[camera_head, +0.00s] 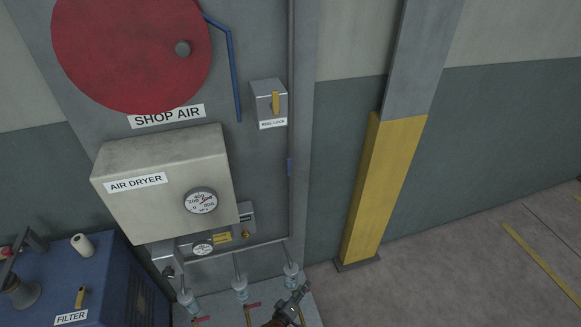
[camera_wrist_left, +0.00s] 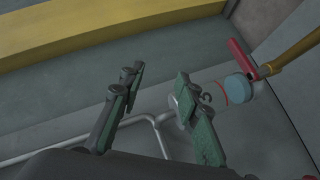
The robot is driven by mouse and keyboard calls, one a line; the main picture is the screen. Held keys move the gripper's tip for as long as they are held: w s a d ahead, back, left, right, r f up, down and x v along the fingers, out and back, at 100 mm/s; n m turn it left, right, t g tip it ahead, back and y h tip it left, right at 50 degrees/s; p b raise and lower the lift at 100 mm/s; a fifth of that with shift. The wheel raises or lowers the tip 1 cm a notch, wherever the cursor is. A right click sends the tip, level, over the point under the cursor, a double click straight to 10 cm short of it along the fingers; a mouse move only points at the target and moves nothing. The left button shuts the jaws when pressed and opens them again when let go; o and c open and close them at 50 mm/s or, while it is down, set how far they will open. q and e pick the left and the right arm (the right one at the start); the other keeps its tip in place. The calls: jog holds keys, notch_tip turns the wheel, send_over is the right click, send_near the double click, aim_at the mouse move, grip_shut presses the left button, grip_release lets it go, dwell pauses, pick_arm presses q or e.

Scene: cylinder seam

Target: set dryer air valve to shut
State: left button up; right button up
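The air dryer (camera_head: 165,185) is a beige box on the grey wall panel, with a round gauge (camera_head: 201,201) on its front. Under it are a small gauge (camera_head: 203,249), a yellow tag (camera_head: 221,238) and a small yellow part (camera_head: 245,235). Low on the panel, several pale drop fittings (camera_head: 240,289) have red levers (camera_head: 252,306) near them. I cannot tell which one is the dryer air valve. My left gripper (camera_head: 294,300) is at the bottom edge, near the rightmost fitting. In the left wrist view its fingers (camera_wrist_left: 158,80) are apart and empty, beside a red lever (camera_wrist_left: 242,60). My right gripper is not seen.
A red reel (camera_head: 130,50) and the reel lock box (camera_head: 268,102) with a yellow lever are above. A blue filter cabinet (camera_head: 95,285) stands at lower left. A yellow-based column (camera_head: 382,185) rises to the right, with open floor (camera_head: 470,270) beyond it.

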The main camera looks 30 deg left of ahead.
pick_arm(q)
jog(key=w+a+r+n+t+y+b, duration=0.15)
jog(key=w+r+n, duration=0.3)
jog(key=r, duration=0.55)
jog(key=w+a+r+n+t+y, duration=0.1)
jog(key=w+r+n+t+y, duration=0.25)
jog(key=r, duration=0.55)
jog(key=w+a+r+n+y, duration=0.2)
jog(key=w+r+n, duration=0.35)
jog(key=r, duration=0.45)
jog(key=n+g+y+b, duration=0.2)
jog(key=n+y, duration=0.4)
jog(key=n, duration=0.5)
send_near(289, 164)
jog(key=w+d+f, duration=0.2)
jog(key=w+f, duration=0.4)
jog(key=f, duration=0.1)
notch_tip(289, 164, up, 7)
jog(key=s+a+n+g+y, duration=0.3)
jog(key=n, duration=0.5)
jog(key=shift+y, duration=0.3)
jog(key=x, duration=0.7)
jog(key=shift+d+r, duration=0.25)
jog(key=shift+r, duration=0.1)
jog(key=shift+w+a+r, duration=0.15)
jog(key=shift+w+a, duration=0.15)
jog(key=shift+a, duration=0.05)
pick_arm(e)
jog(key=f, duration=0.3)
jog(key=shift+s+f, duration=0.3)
